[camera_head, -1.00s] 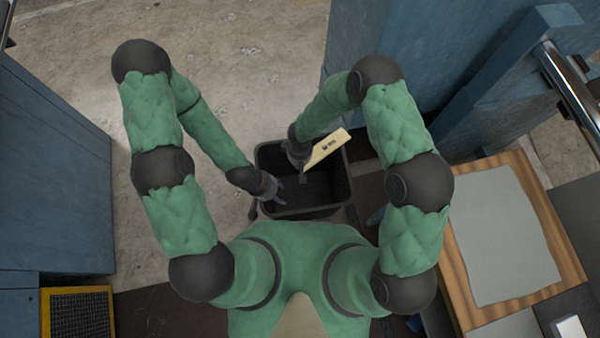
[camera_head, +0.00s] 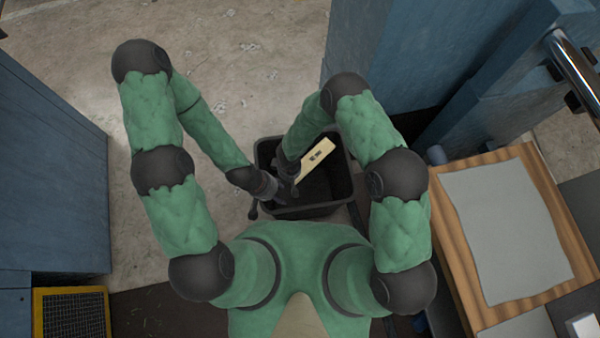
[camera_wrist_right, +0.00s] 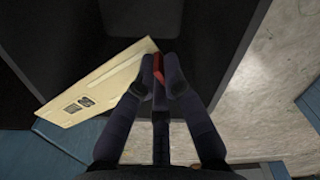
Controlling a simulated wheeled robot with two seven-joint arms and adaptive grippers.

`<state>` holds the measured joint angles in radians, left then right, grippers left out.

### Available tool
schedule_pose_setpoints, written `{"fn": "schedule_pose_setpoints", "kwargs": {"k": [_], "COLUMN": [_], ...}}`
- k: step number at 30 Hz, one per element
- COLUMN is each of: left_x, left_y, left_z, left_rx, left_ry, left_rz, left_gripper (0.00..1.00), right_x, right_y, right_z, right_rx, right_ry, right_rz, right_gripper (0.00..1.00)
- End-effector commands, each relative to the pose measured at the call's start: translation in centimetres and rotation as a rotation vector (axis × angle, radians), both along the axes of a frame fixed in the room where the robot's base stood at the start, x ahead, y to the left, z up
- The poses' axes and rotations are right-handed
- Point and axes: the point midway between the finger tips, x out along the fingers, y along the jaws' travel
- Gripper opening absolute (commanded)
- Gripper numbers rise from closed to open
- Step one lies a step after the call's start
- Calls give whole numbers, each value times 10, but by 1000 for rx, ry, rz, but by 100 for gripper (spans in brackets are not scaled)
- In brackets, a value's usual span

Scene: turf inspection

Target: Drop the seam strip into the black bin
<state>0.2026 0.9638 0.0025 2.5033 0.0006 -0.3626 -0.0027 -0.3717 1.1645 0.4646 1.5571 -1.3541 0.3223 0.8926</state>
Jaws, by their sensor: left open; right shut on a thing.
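The seam strip (camera_head: 316,160) is a pale cream flat piece with small dark print. My right gripper (camera_head: 291,174) is shut on one end of it and holds it over the black bin (camera_head: 345,192). In the right wrist view the strip (camera_wrist_right: 102,88) runs to the left from my right gripper's fingertips (camera_wrist_right: 160,75), where a small red patch shows. The dark bin (camera_wrist_right: 225,30) lies beyond it. My left gripper (camera_head: 272,194) is open and empty over the bin's left side, close to my right gripper. The bin floor is partly hidden by both arms.
A wooden-edged table with a grey sheet (camera_head: 505,230) stands at the right. Blue cabinets (camera_head: 50,170) stand at the left and upper right. A yellow-framed grate (camera_head: 72,315) lies at the lower left.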

Motion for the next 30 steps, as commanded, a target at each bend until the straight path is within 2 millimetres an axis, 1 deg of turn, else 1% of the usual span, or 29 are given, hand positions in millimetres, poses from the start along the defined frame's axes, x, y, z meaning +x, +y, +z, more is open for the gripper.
{"fn": "schedule_pose_setpoints", "kwargs": {"k": [3, 11, 12, 15, 24, 25, 27, 30], "left_x": [0, 0, 0, 0, 0, -5, -10, -9], "left_y": [0, 0, 0, 0, 0, -6, -9, -8], "left_z": [-2, -2, -2, -2, -2, -2, -1, -1], "left_rx": [0, 0, 0, 0, 0, 12, 17, 17], "left_ry": [0, 0, 0, 0, 0, -11, -13, -14], "left_rz": [0, 0, 0, 0, 0, 1, -2, -2], "left_gripper": [52, 52, 52, 52, 52, 52, 52, 52], "right_x": [1, 1, 1, 1, 1, 1, 1, 2], "right_y": [0, 0, 0, 0, 0, 0, 0, 1], "right_z": [-4, -5, -5, -5, -4, -4, -1, 9], "right_rx": [1, 0, 0, 0, 1, 1, 0, 1], "right_ry": [-1, -1, -1, -1, -1, -1, -1, -3], "right_rz": [-1, -1, -1, -1, -1, -1, 0, -1], "right_gripper": [0, 0, 13, 38, 38, 38, 38, 38]}}
